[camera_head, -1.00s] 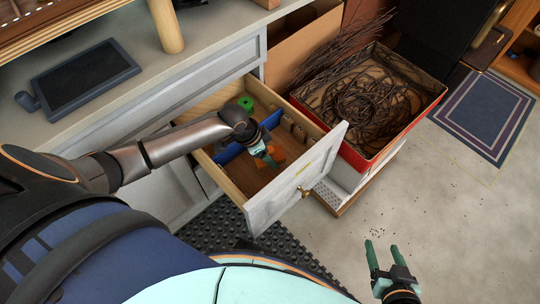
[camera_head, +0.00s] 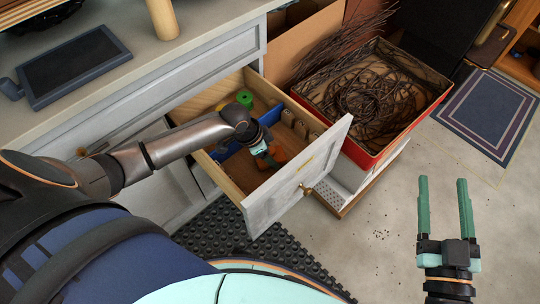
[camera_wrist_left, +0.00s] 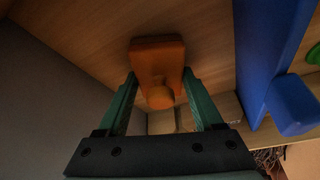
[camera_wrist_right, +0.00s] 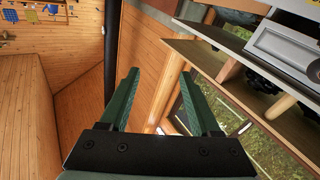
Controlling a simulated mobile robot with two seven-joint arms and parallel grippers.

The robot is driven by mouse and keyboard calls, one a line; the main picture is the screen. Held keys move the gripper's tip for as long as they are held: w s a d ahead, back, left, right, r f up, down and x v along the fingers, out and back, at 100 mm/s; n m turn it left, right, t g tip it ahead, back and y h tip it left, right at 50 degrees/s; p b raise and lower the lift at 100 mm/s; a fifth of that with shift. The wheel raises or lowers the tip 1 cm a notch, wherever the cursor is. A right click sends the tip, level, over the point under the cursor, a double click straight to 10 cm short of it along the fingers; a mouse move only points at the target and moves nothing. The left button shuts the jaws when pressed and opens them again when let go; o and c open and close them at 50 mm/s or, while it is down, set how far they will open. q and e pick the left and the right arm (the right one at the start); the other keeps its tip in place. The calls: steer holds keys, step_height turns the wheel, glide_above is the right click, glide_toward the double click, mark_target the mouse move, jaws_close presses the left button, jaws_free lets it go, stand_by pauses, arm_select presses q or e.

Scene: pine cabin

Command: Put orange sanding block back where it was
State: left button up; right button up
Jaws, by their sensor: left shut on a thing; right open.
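The orange sanding block (camera_wrist_left: 157,62) is between the fingers of my left gripper (camera_wrist_left: 160,98) in the left wrist view, with its round knob toward the gripper. It is close to or on the wooden drawer floor; I cannot tell whether it touches. In the head view the block (camera_head: 277,155) shows partly behind my left gripper (camera_head: 264,156), inside the open drawer (camera_head: 287,197). A blue divider (camera_wrist_left: 268,60) stands to the right of the block in the left wrist view. My right gripper (camera_head: 445,207) is open and empty above the floor at the right.
A red-edged box of twigs (camera_head: 422,112) stands right of the drawer. A dark tablet-like panel (camera_head: 75,65) lies on the counter (camera_head: 190,45).

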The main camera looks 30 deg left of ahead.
arm_select(q)
steer(key=shift+f, duration=0.1)
arm_select(e)
steer(key=shift+r+t, duration=0.3)
steer(key=shift+r, duration=0.35)
arm_select(q)
steer(key=shift+f, duration=0.15)
steer(key=o, duration=1.3)
arm_select(e)
steer(key=shift+s, duration=0.1)
arm_select(q)
steer(key=shift+r, duration=0.2)
